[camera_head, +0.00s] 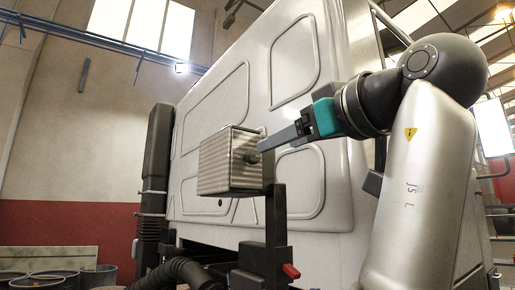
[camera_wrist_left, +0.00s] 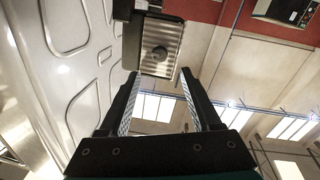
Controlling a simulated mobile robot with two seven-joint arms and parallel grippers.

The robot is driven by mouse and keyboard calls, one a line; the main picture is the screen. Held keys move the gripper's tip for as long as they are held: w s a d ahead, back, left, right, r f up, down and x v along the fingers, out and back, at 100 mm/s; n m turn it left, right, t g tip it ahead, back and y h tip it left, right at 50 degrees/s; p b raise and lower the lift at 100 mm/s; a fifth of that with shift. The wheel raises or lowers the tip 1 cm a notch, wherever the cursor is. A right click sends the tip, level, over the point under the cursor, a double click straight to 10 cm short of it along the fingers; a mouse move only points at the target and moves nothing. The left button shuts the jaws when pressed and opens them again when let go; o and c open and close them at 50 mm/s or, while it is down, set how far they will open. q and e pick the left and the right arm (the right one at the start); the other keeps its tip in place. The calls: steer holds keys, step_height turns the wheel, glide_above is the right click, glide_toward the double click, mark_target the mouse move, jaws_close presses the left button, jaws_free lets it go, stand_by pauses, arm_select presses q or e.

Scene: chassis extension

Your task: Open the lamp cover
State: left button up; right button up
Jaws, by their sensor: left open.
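A ribbed, pale metal lamp box (camera_head: 224,162) sits on a black post beside the white vehicle body. Its cover (camera_head: 247,172) has a dark round knob (camera_head: 252,158) and appears closed. In the left wrist view the ribbed cover (camera_wrist_left: 152,68) faces me, with the knob (camera_wrist_left: 160,52) near its middle. My left gripper (camera_head: 264,146) is open and empty, its fingers pointing at the cover. In the wrist view the fingertips (camera_wrist_left: 160,76) lie either side of the line to the knob, with the knob beyond them. I cannot tell the exact gap. My right gripper is not in view.
The large white vehicle body (camera_head: 300,70) stands close behind the lamp and my arm. A black post with a red lever (camera_head: 291,271) rises below the lamp. A tall black pipe (camera_head: 155,165) stands left. Several barrels (camera_head: 50,280) are at lower left.

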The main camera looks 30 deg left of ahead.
mark_target(255, 155)
arm_select(q)
steer(key=p+x, duration=0.2)
steer(key=x, duration=0.7)
steer(key=shift+r, duration=0.1)
steer(key=shift+c, duration=0.4)
jaws_close()
stand_by(0.7)
